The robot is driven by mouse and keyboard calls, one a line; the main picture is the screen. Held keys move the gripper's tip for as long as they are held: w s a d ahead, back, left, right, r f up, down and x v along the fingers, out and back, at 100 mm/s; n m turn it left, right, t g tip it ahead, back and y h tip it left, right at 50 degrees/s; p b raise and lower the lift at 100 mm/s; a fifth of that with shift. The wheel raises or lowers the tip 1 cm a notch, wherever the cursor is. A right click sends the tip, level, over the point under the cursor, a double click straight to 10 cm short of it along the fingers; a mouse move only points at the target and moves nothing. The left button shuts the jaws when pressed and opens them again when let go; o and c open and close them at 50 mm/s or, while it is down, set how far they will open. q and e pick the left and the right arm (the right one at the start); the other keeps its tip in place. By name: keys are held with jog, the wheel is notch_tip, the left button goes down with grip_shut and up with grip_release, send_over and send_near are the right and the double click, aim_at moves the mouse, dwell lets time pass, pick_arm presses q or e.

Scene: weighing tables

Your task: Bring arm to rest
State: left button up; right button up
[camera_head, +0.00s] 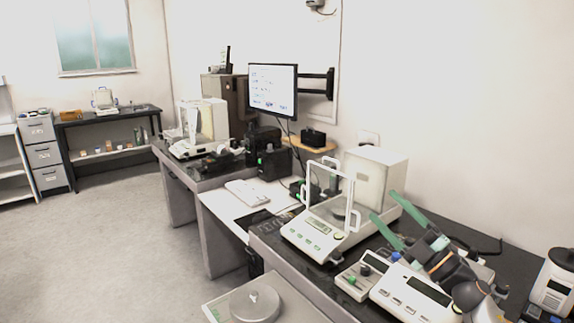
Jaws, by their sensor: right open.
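My right gripper (384,206) reaches in from the lower right, above the near dark weighing table (275,231). Its two green fingers are spread apart and nothing shows between them. They point up and left, in front of the balance with the draft shield (378,178). My right arm hides part of the instruments beneath it. My left gripper is not in view.
The balance's white keypad base (318,236) and further white instruments (408,292) crowd the near table. A balance with a round pan (254,301) stands at the bottom. A monitor (272,88) is wall-mounted. The grey floor (110,235) at left is clear.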

jog(key=w+d+f+m+t+h, duration=0.1)
jog(key=w+d+m+t+h, duration=0.35)
jog(key=d+m+h, duration=0.7)
notch_tip(320, 180, down, 9)
jog(key=w+d+m+g+h, duration=0.1)
jog(key=d+m+g+h, duration=0.3)
jog(key=m, duration=0.4)
jog(key=s+a+f+g+y, duration=0.1)
jog(key=s+a+f+g, duration=0.1)
jog(key=s+a+f, duration=0.4)
jog(key=s+a+f+n+g+y, duration=0.15)
jog(key=s+f, duration=0.25)
jog(key=f, duration=0.5)
jog(key=s+a+f+g, duration=0.1)
jog(key=s+a+f, duration=0.35)
jog(key=f, duration=0.25)
jog(key=s+a+f+g, duration=0.1)
jog(key=s+a+f, duration=0.1)
jog(key=s, duration=0.6)
jog(key=s+a+f+m+g+y, duration=0.1)
jog(key=s+a+f+g, duration=0.1)
jog(key=s+f, duration=0.3)
jog(key=s+a+f+g, duration=0.1)
jog(key=s+a+f, duration=0.2)
jog(key=s, duration=1)
jog(key=shift+s+a+f+m+g, duration=0.2)
jog(key=shift+a+f+m+g, duration=0.15)
jog(key=shift+a, duration=0.3)
